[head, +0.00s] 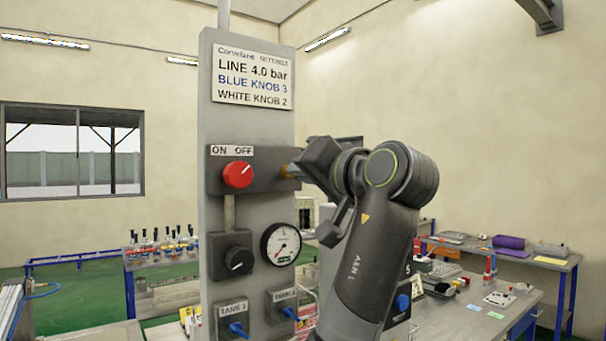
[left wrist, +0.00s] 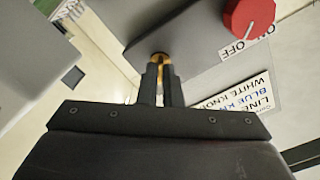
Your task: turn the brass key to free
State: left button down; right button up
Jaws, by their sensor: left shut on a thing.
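The brass key (head: 290,172) sticks out of the right side of the grey switch block with the red knob (head: 238,174); only a small brass part shows in the head view. My left gripper (head: 299,170) reaches it from the right. In the left wrist view the two dark fingers (left wrist: 161,82) are shut on the brass key (left wrist: 160,60), with brass showing between and just beyond the tips. The key's bow is mostly hidden by the fingers, so its angle cannot be told. My right gripper is not in view.
The grey panel post (head: 212,120) carries a settings sign (head: 252,77), a black knob (head: 237,262), a pressure gauge (head: 281,244) and blue tank valves (head: 238,329) below. Workbenches with small parts stand behind on both sides. My arm covers the space right of the post.

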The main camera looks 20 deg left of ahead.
pick_arm(q)
jog(key=n+b, duration=0.2)
jog(key=n, duration=1.4)
jog(key=shift+n, duration=0.3)
dwell(0.4)
jog(key=c, duration=1.6)
grip_release()
jog(key=shift+w+a, duration=0.1)
jog(key=b+v, duration=0.5)
jog(key=v, duration=1.2)
jog(key=shift+b, duration=0.4)
